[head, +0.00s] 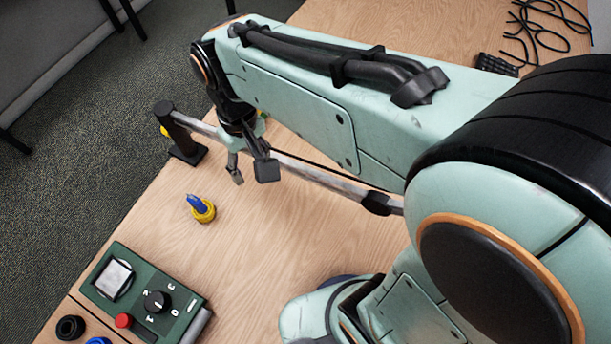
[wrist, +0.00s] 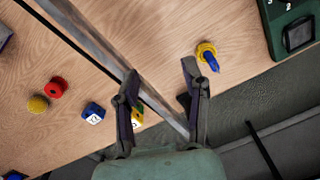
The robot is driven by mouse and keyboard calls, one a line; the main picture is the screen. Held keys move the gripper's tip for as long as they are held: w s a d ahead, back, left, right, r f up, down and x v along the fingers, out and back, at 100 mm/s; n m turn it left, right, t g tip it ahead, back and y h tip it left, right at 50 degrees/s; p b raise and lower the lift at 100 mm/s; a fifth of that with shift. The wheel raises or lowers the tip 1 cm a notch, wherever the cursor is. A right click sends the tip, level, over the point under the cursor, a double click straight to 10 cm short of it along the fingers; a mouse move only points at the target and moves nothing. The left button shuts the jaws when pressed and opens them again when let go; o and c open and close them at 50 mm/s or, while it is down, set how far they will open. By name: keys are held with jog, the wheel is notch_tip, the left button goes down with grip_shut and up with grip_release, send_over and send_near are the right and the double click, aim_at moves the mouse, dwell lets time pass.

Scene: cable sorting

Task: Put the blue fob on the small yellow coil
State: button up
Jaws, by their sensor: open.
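The blue fob (head: 193,200) rests on a small yellow coil (head: 207,213) on the wooden table, left of my gripper in the head view. In the wrist view the fob (wrist: 212,63) leans across the coil (wrist: 203,47) and sticks out past its rim, at the upper right. My gripper (head: 252,173) is open and empty, apart from the fob and coil, close by the metal rail. In the wrist view its two fingers (wrist: 160,88) stand wide apart, with the rail passing between and behind them.
The metal rail (head: 320,178) crosses the table to a dark post (head: 186,140). A green control box (head: 140,296) stands at the near left. A red coil (wrist: 57,87), another yellow piece (wrist: 38,104) and a blue block (wrist: 93,113) lie beyond the rail. Black cables (head: 540,25) lie far right.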

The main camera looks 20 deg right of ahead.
jog(key=s+d+m, duration=0.4)
jog(key=s+d, duration=0.3)
jog(key=s, duration=0.5)
jog(key=shift+s+d+r, duration=0.2)
jog(key=shift+d+r, duration=0.15)
jog(key=shift+r, duration=0.1)
